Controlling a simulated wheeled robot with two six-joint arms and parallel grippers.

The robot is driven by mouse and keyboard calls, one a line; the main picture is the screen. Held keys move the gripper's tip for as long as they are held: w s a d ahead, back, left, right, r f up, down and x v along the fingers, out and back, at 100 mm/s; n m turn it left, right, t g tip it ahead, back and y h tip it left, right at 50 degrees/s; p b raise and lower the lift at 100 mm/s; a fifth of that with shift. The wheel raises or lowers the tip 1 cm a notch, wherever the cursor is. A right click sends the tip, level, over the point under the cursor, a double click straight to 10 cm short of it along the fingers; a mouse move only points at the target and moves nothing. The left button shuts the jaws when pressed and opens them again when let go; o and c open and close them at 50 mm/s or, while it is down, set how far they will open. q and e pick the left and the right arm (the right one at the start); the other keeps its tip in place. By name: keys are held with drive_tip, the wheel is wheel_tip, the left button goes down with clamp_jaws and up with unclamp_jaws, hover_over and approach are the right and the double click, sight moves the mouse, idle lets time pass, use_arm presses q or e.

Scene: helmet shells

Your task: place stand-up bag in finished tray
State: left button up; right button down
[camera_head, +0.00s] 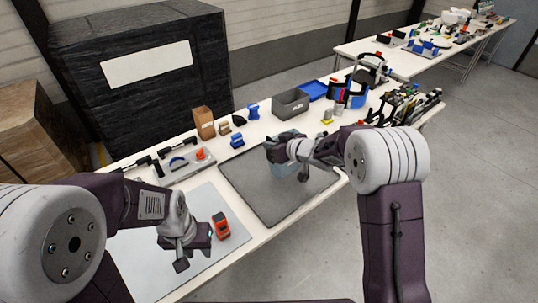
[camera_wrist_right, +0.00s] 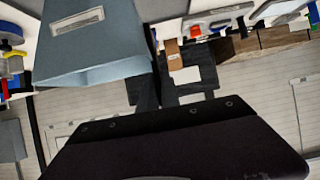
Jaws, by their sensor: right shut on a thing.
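My right gripper (camera_head: 288,160) is over the dark grey mat in the middle of the near table. It is shut on a pale blue-grey stand-up bag (camera_head: 303,171), mostly hidden behind the gripper and wrist. In the right wrist view the bag (camera_wrist_right: 88,62) fills the upper left, with a pale label on its face. My left gripper (camera_head: 192,250) is low over the light grey mat, its fingers apart and empty. A grey bin (camera_head: 290,106) with a white label and a flat blue tray (camera_head: 313,89) stand behind the mat; I cannot tell which is the finished tray.
A red-orange item (camera_head: 221,225) lies close beside my left gripper. A brown holder (camera_head: 204,122) and small blue items stand along the table's back edge. Dark tools and parts (camera_head: 408,106) crowd the right end. The dark grey mat (camera_head: 262,200) is mostly clear.

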sight(269, 159)
drive_tip(key=shift+x, duration=0.85)
wheel_tip(269, 159, down, 3)
drive_tip(key=shift+d+f+b, duration=0.1)
drive_tip(key=shift+b, duration=0.5)
drive_tip(key=shift+w+f, duration=0.1)
drive_tip(key=shift+f, duration=0.3)
drive_tip(key=shift+f, duration=0.1)
drive_tip(key=c, duration=1.6)
unclamp_jaws()
drive_tip(key=shift+f, duration=0.1)
